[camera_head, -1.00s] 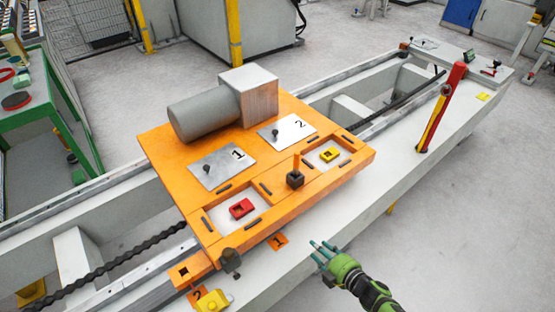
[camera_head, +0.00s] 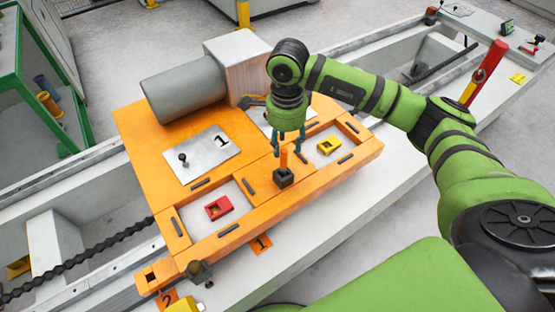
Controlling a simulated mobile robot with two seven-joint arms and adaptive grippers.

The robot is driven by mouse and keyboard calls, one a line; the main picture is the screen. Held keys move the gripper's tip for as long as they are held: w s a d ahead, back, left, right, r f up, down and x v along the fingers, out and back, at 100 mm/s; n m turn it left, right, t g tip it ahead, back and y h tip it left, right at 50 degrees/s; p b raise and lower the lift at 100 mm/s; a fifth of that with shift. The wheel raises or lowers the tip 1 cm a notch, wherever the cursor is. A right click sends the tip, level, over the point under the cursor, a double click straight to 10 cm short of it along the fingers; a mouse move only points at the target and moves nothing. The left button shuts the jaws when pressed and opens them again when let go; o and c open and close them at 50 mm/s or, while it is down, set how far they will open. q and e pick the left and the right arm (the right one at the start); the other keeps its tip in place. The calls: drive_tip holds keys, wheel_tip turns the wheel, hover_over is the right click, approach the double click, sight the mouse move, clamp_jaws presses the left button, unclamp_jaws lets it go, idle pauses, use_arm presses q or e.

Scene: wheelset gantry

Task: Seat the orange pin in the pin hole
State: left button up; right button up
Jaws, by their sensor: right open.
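The orange pin (camera_head: 283,158) stands upright in a small dark block (camera_head: 284,178) on the orange plate (camera_head: 237,247). My right gripper (camera_head: 289,152) points down over the pin with its fingers open. The pin's top shows between or just behind the fingertips; I cannot tell whether they touch it. A square hole (camera_head: 151,277) shows in the orange tab at the plate's lower left corner, near a label "2"; it looks empty. I cannot tell for sure that it is the pin hole. My left gripper is not in view.
A red block (camera_head: 219,208) and a yellow block (camera_head: 328,145) lie in recesses of the plate. A grey cylinder (camera_head: 186,88) with a square block (camera_head: 238,65) stands behind. A red and yellow lever (camera_head: 487,72) rises at right. A dark clamp (camera_head: 199,271) sits beside the tab.

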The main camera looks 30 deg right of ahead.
sight(284, 150)
wheel_tip(284, 150, down, 6)
drive_tip(key=shift+w+a+p, duration=0.1)
drive_tip(key=shift+p, duration=0.5)
clamp_jaws()
